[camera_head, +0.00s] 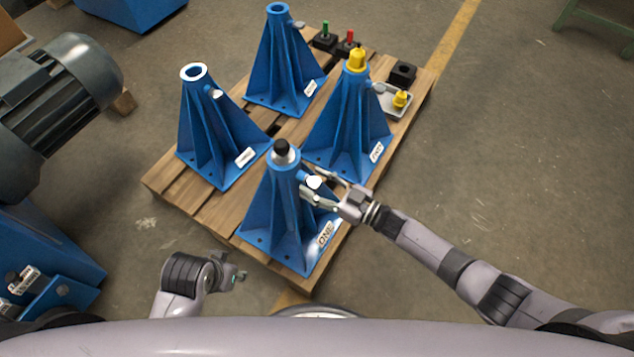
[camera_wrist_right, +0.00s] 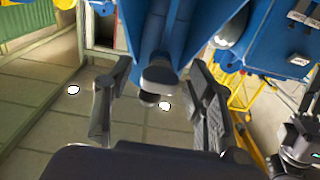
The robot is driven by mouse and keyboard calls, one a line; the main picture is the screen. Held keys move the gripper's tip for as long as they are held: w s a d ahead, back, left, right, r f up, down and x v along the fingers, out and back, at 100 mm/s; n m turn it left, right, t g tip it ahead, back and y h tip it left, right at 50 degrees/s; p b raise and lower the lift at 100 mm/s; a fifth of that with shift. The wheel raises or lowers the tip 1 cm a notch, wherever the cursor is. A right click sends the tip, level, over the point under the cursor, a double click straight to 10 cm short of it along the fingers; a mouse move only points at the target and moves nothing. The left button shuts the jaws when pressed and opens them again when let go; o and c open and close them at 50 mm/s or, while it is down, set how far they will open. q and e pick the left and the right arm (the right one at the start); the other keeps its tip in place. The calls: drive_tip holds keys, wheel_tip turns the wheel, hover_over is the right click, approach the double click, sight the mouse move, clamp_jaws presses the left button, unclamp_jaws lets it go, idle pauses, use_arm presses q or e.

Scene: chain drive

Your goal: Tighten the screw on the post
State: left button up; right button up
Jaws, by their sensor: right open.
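The front blue post (camera_head: 274,208), labelled ONE, stands on the pallet with a black-tipped piece (camera_head: 281,149) in its top. A grey screw (camera_head: 315,182) with a rounded head sticks out of its right side. My right gripper (camera_head: 312,186) is open, its fingers on either side of the screw in the head view. In the right wrist view the screw head (camera_wrist_right: 158,78) shows between the spread fingers; I cannot tell whether they touch it. My left gripper (camera_head: 240,275) hangs low in front of the pallet, apart from the post; its jaw state is unclear.
Three more blue posts stand on the wooden pallet (camera_head: 165,185); the right one holds a yellow plug (camera_head: 356,60). A grey tray (camera_head: 388,98) with a yellow piece and small black blocks (camera_head: 403,73) lie at the back right. A motor (camera_head: 60,90) is at left.

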drive_tip(key=v, duration=1.2)
